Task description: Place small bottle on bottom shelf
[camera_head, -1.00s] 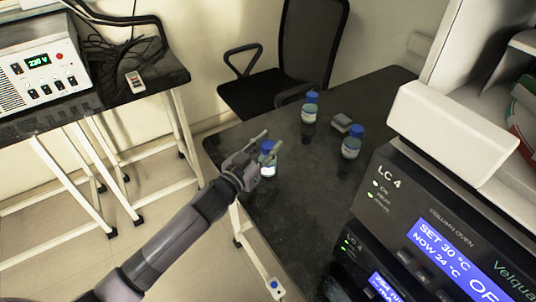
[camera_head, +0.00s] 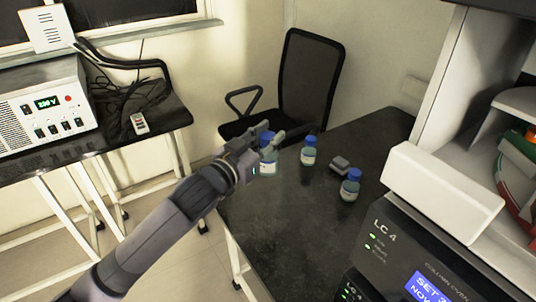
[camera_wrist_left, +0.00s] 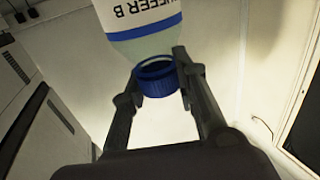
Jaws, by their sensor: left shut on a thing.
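My left gripper (camera_head: 270,138) is shut around the blue cap of a small bottle (camera_head: 268,167) with a white label. The bottle hangs upright below the fingers at the left part of the black table (camera_head: 290,215) and appears lifted off it. In the left wrist view the bottle (camera_wrist_left: 140,22) shows a white label ending in "UFFER B", a blue band and a blue cap between the fingers (camera_wrist_left: 155,75). A white shelf unit (camera_head: 440,190) stands at the right, above the LC 4 instrument; its interior shows only partly. My right gripper is not in view.
Two more blue-capped bottles (camera_head: 308,155) (camera_head: 349,188) and a small grey object (camera_head: 340,164) stand on the table. A black chair (camera_head: 308,85) is behind. The LC 4 instrument (camera_head: 410,250) fills the right foreground. A power supply (camera_head: 48,108) sits on the left table.

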